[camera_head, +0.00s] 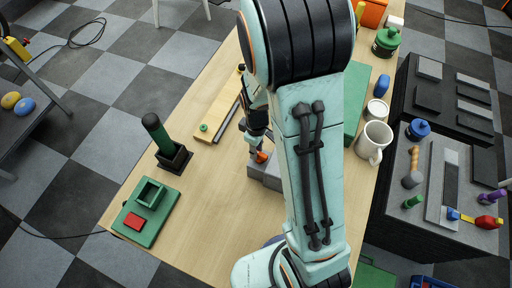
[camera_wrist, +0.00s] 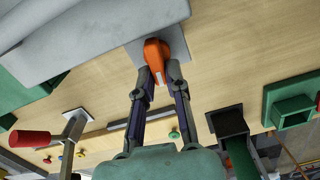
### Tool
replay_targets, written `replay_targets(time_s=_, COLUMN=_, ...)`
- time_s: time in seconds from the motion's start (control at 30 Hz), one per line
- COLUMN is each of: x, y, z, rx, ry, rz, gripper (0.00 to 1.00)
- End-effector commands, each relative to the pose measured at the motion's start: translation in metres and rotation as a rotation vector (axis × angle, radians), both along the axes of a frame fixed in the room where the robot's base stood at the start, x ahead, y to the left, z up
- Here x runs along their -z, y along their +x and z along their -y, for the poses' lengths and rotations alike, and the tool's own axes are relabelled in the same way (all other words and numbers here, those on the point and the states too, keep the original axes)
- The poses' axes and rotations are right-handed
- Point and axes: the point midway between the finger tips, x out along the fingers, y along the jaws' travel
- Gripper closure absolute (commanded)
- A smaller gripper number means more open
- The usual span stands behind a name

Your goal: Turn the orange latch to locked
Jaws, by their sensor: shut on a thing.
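The orange latch (camera_head: 261,157) sits on a grey block (camera_head: 264,176) near the middle of the wooden table, partly hidden by my arm. In the wrist view the orange latch (camera_wrist: 156,52) stands against a grey plate (camera_wrist: 178,40). My gripper (camera_wrist: 158,78) has its two fingertips closed on the near end of the latch. A small white mark shows on the latch between the fingertips. In the head view my gripper (camera_head: 256,150) shows only in part beside the latch. I cannot tell which marked position the latch points to.
A green peg in a black holder (camera_head: 173,157) and a green base with a red block (camera_head: 144,212) stand at the left. A wooden strip (camera_head: 219,104) lies behind. A white mug (camera_head: 374,141) and green board (camera_head: 355,100) are at the right.

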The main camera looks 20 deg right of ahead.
Motion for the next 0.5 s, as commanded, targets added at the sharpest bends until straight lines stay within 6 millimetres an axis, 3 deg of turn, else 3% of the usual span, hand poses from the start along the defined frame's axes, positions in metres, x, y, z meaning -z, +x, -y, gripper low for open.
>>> replay_targets(time_s=0.5, x=0.0003, y=0.0024, z=0.0046, rx=0.46, ry=0.0, rz=0.0, gripper=1.0)
